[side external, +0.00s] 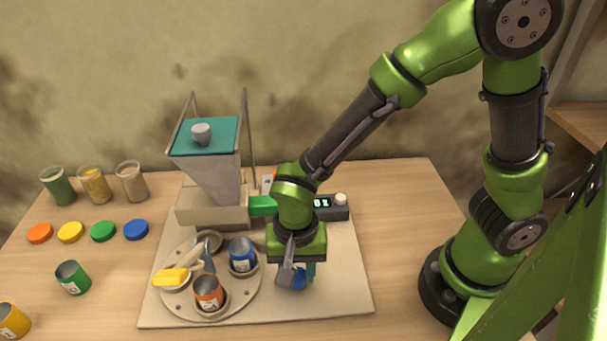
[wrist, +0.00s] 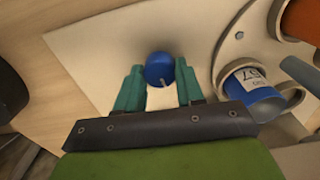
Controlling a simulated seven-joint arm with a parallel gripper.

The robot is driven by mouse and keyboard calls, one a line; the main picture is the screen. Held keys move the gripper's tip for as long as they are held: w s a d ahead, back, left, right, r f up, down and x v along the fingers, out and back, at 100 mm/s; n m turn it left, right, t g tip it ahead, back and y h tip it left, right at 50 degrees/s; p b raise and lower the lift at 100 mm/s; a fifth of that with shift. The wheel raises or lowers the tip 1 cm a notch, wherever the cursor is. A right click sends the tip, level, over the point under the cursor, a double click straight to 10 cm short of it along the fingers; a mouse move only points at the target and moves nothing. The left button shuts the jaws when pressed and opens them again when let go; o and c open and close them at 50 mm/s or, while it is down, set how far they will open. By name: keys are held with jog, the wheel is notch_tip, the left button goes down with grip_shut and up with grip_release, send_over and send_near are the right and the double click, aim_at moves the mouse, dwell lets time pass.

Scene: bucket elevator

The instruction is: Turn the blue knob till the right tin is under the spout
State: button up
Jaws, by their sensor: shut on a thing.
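The blue knob (side external: 299,279) stands on the board to the right of the round turntable (side external: 176,302). My gripper (wrist: 159,78) is shut on the knob, one teal finger on each side of it in the wrist view. In the side view my gripper (side external: 297,276) partly hides the knob. On the turntable sit a blue tin (side external: 242,256) at its right and an orange tin (side external: 208,293) at its front. The blue tin also shows in the wrist view (wrist: 254,95). The hopper (side external: 210,175) stands behind the turntable; its spout is hard to make out.
A yellow-ended scoop (side external: 172,277) lies over the turntable's left. A dark display box (side external: 330,207) is at the back right. Loose green (side external: 72,277) and yellow (side external: 12,320) tins, several coloured lids (side external: 103,230) and filled jars (side external: 94,185) stand left. The table's right side is clear.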

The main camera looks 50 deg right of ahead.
jog(key=n, duration=0.4)
jog(key=shift+n, duration=0.3)
jog(key=n, duration=0.3)
jog(key=shift+n, duration=0.4)
jog(key=n, duration=0.3)
jog(key=shift+n, duration=2.1)
jog(key=o, duration=1)
jog(key=shift+o, duration=0.2)
